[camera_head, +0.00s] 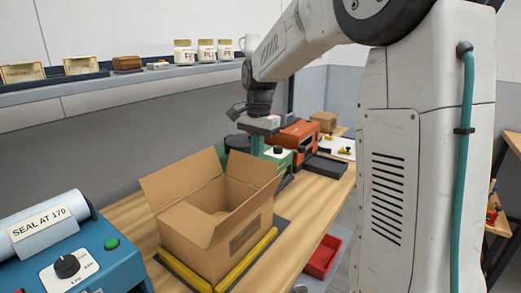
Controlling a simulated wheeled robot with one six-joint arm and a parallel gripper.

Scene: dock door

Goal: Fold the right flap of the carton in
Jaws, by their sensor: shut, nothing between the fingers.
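The open brown carton (240,239) stands upright on the wooden bench, between yellow rails. Its right flap (253,171) stands up and leans outward at the right rear. Another flap (184,178) stands up at the left rear, and a further one (186,223) leans outward at the front left. The inside of the carton looks empty as far as I can see. My gripper (257,150) points down just behind and above the right flap. It is shut and empty. I cannot tell whether it touches the flap, which partly hides what lies behind it.
A blue sealing machine (95,262) with a "SEAL AT 170" roll stands at front left. A wall shelf (110,88) holds jars and a mug. An orange machine (299,134) and a small box (325,117) stand behind. A red bin (323,257) sits lower right.

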